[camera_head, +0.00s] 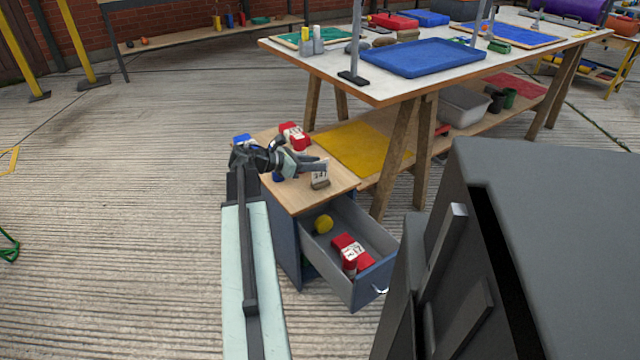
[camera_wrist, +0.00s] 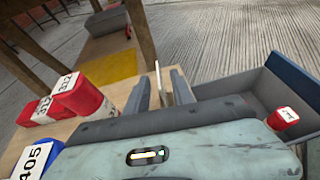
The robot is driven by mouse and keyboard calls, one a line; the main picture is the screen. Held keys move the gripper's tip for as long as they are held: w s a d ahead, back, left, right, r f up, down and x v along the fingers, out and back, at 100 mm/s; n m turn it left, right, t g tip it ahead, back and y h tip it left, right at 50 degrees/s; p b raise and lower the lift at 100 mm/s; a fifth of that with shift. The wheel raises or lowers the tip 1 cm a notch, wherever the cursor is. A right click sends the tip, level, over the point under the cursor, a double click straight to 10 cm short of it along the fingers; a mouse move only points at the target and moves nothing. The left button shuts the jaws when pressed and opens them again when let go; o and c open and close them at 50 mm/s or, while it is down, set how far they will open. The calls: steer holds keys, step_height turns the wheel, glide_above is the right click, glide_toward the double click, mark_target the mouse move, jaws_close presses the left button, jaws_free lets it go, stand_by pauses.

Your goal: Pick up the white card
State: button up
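The white card (camera_head: 320,172), printed with a number that looks like 147, stands upright in a small brown holder (camera_head: 320,185) on the wooden top of a blue cabinet. My gripper (camera_head: 312,166) is low over the cabinet top at the card. In the wrist view, my gripper (camera_wrist: 160,92) has its two fingers apart, one on each side of the card (camera_wrist: 158,78), which shows nearly edge-on. A gap shows between the card and the fingers. The card's lower part and holder are hidden behind my gripper body there.
Red numbered containers (camera_wrist: 75,95) and a blue one (camera_wrist: 38,160) stand on the cabinet top (camera_head: 290,200). A large worktable (camera_head: 350,88) stands behind.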

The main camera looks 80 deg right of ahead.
jaws_close()
stand_by(1.4)
